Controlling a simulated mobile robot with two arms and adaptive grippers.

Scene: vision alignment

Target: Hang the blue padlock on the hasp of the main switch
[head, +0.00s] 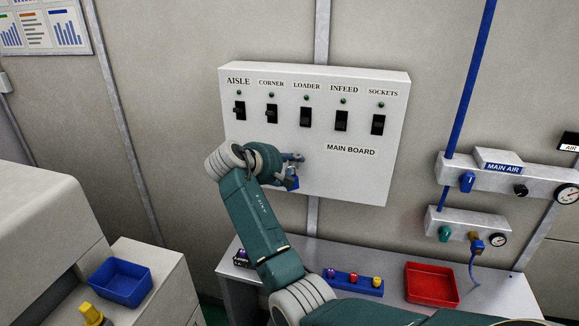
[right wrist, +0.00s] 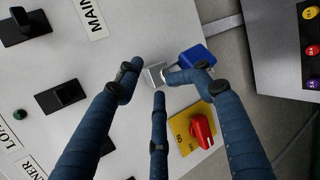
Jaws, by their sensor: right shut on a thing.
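The blue padlock (right wrist: 197,56) is in my right gripper (right wrist: 162,82), shut on it, close to the white main board. It also shows in the head view (head: 292,183), partly behind the gripper (head: 290,168). A pale metal piece (right wrist: 154,75), seemingly the hasp, sits between the fingertips beside the shackle. Fingers hide part of the shackle, and I cannot tell whether it passes through the hasp. The main switch, a red knob (right wrist: 201,131) on a yellow plate (right wrist: 183,136), is just below the padlock in the wrist view. My left gripper is out of view.
The main board (head: 352,178) has a row of black switches above my gripper. Below stands a bench with a blue rack (head: 340,281) of coloured pieces and a red tray (head: 432,284). A blue bin (head: 121,283) is at left. Air fittings (head: 500,175) are on the right wall.

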